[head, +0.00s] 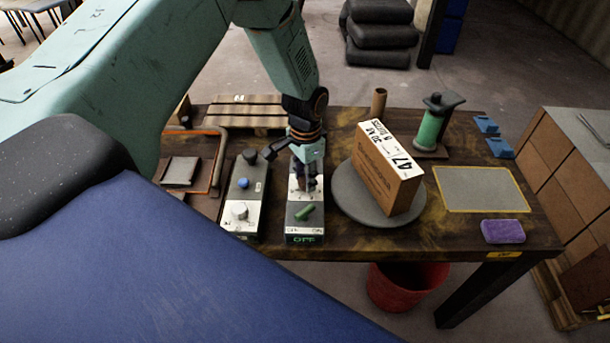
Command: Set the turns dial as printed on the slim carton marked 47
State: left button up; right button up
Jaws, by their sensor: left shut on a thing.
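The brown carton (375,180) stands on a round grey disc (350,200). Its white top label shows 47 and two sideways printed lines; one seems to read 8 TURNS, the other is hard to read. My left gripper (305,180) points down over the right control box (305,225). It is shut on what seems to be a dial on the upper white panel, mostly hidden by the fingers. Below are a green lever (305,212), tilted, and a green display (305,239) reading OFF. My right gripper is out of view.
A second control box (241,222) stands close at left with a black knob, blue button and white knob. A red bucket (405,287) is under the table.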

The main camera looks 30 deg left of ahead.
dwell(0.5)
pick_arm(q)
jog(key=o, duration=1.2)
jog(key=shift+w+f, duration=0.1)
jog(key=shift+c, duration=0.2)
notch_tip(320, 180, up, 12)
